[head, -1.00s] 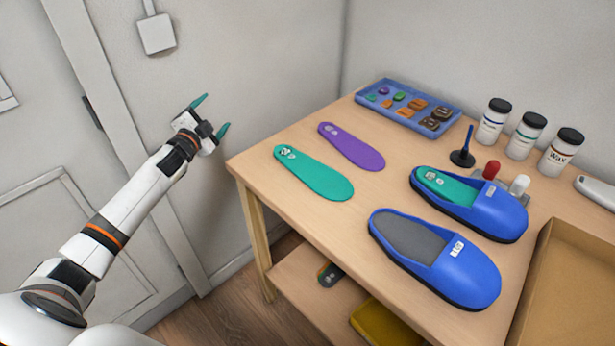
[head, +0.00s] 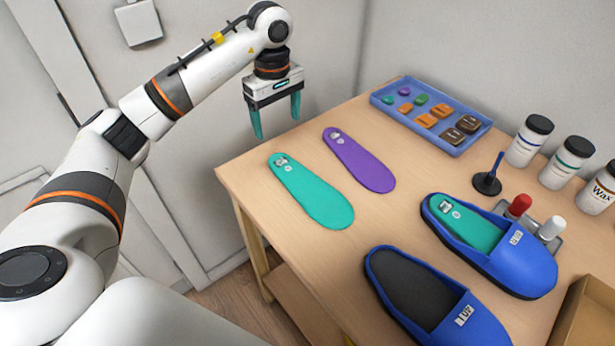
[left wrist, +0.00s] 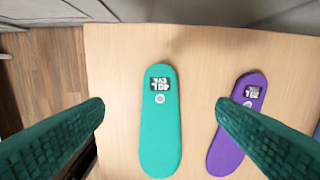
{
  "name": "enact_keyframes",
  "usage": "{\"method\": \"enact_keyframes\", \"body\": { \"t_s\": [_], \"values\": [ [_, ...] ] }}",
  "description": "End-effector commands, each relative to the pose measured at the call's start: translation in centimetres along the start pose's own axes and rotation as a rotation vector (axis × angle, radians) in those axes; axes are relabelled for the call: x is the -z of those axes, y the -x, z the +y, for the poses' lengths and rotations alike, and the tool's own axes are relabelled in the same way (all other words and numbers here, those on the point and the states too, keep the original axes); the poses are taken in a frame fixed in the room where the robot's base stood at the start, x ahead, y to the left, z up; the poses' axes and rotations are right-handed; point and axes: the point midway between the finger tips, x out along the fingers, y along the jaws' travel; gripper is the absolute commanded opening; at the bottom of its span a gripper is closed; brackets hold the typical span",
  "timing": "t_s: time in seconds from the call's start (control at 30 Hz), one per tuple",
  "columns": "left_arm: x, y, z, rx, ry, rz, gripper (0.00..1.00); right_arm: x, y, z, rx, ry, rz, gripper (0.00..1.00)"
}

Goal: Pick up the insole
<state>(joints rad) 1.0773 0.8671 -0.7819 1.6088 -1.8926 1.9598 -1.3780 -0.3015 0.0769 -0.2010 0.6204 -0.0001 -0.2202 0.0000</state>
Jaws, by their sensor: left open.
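A teal insole (head: 312,192) lies flat on the table near its left edge. In the left wrist view the teal insole (left wrist: 160,122) lies between the two fingers, below them. A purple insole (head: 358,160) lies beside it to the right; the left wrist view also shows it (left wrist: 232,130). My left gripper (head: 276,134) is open and empty, pointing down above the table's far left corner, apart from both insoles. Another teal insole (head: 468,222) sits inside a blue slipper (head: 525,268). My right gripper is not in view.
A second blue slipper (head: 425,300) with a dark inside stands at the front. A blue tray (head: 388,112) of small pieces lies at the back. A cardboard box (head: 590,318) is at the lower right.

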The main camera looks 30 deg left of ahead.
Motion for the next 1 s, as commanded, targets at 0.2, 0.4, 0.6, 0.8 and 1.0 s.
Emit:
{"method": "enact_keyframes", "body": {
  "t_s": [0.2, 0.4, 0.6, 0.8, 1.0],
  "values": [
    [0.0, -3.8, 0.2, -0.010, -0.002, -0.002, 0.80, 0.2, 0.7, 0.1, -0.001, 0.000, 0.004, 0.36],
    [0.0, -6.0, 0.1, -0.005, -0.002, -0.001, 0.80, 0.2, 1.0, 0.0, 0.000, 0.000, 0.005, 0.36],
    [0.3, -7.9, 0.0, -0.008, -0.002, 0.002, 0.80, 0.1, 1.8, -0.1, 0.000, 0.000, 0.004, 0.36],
    [0.4, -10.8, -0.1, -0.005, -0.001, 0.002, 0.80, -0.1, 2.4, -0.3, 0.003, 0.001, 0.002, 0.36],
    [0.3, -11.5, -0.1, -0.002, -0.001, -0.001, 0.80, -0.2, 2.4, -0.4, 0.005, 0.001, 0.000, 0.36]
  ]
}}
